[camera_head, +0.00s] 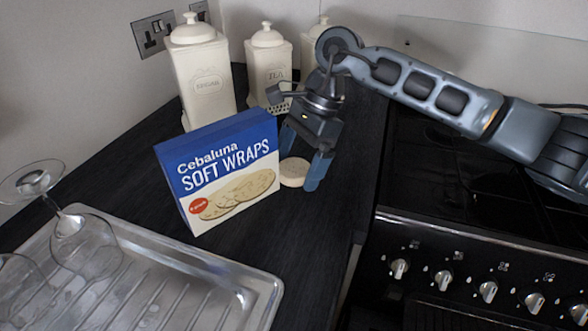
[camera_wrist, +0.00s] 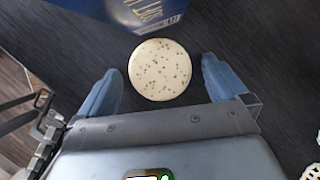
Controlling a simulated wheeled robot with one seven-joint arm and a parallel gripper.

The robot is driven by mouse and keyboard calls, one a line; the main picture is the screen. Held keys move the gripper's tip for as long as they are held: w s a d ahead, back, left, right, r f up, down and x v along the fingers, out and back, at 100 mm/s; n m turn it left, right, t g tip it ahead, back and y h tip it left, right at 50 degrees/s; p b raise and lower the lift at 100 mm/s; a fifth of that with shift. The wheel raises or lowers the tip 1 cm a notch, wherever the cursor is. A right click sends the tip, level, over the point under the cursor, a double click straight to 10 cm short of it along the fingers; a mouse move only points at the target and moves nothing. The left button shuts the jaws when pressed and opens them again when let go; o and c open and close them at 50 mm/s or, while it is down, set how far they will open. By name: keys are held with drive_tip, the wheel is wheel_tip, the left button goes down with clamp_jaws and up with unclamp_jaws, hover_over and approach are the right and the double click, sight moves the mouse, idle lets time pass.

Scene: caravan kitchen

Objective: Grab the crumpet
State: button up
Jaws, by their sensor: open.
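The crumpet (camera_head: 294,172) is a round, pale disc with small dark holes on top. It lies flat on the dark worktop, just right of the blue wraps box. In the wrist view the crumpet (camera_wrist: 160,69) lies ahead of and between the two blue fingertips, with a gap on each side. My gripper (camera_head: 302,165) is open and points down over the crumpet. In the wrist view my gripper (camera_wrist: 161,80) shows nothing held. One finger partly hides the crumpet's surroundings in the head view.
A blue and white Soft Wraps box (camera_head: 222,173) stands close to the crumpet's left. Cream canisters (camera_head: 204,75) stand behind. A metal draining tray (camera_head: 262,290) with upturned glasses (camera_head: 85,245) is at the front left. A black cooker (camera_head: 470,240) is at the right.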

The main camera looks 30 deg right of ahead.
drive_tip(key=c, duration=1.1)
drive_tip(key=shift+r, duration=0.15)
